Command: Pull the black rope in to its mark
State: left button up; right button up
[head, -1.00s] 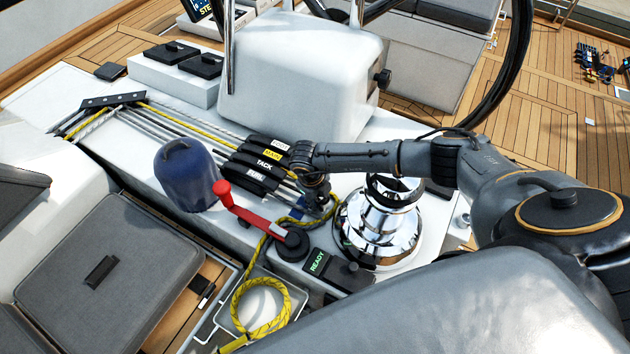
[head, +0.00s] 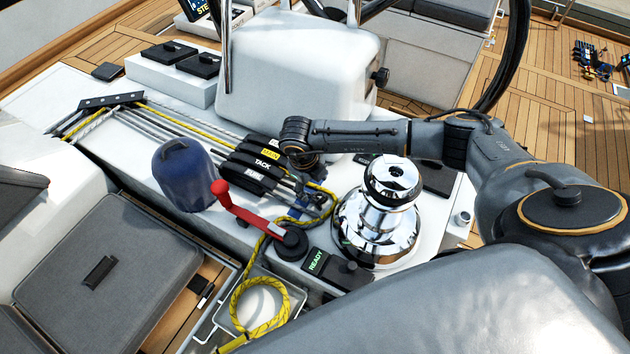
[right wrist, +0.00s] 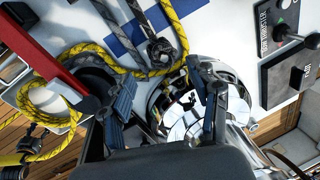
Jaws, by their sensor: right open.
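Black and grey ropes (head: 317,203) come out of the rope clutches (head: 262,163) onto the white coaming. In the right wrist view a black rope (right wrist: 158,42) ends in a small knot on the deck, beside a blue mark (right wrist: 124,36). A yellow rope (right wrist: 133,68) crosses close to it. My right gripper (head: 306,164) is above the clutch ends; its fingertips are hard to make out there. In the right wrist view the same gripper (right wrist: 168,102) is open, with nothing held between its fingers. The left gripper is out of view.
A chrome winch (head: 380,215) stands right of the ropes. A red handle (head: 248,212), a READY switch box (head: 335,268) and a blue bag (head: 185,175) are close by. Yellow rope lies coiled in a tray (head: 228,318). The steering pedestal (head: 300,75) stands behind.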

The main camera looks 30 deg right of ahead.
jog(key=r, duration=0.4)
jog(key=shift+s+a, duration=0.15)
jog(key=shift+a, duration=0.2)
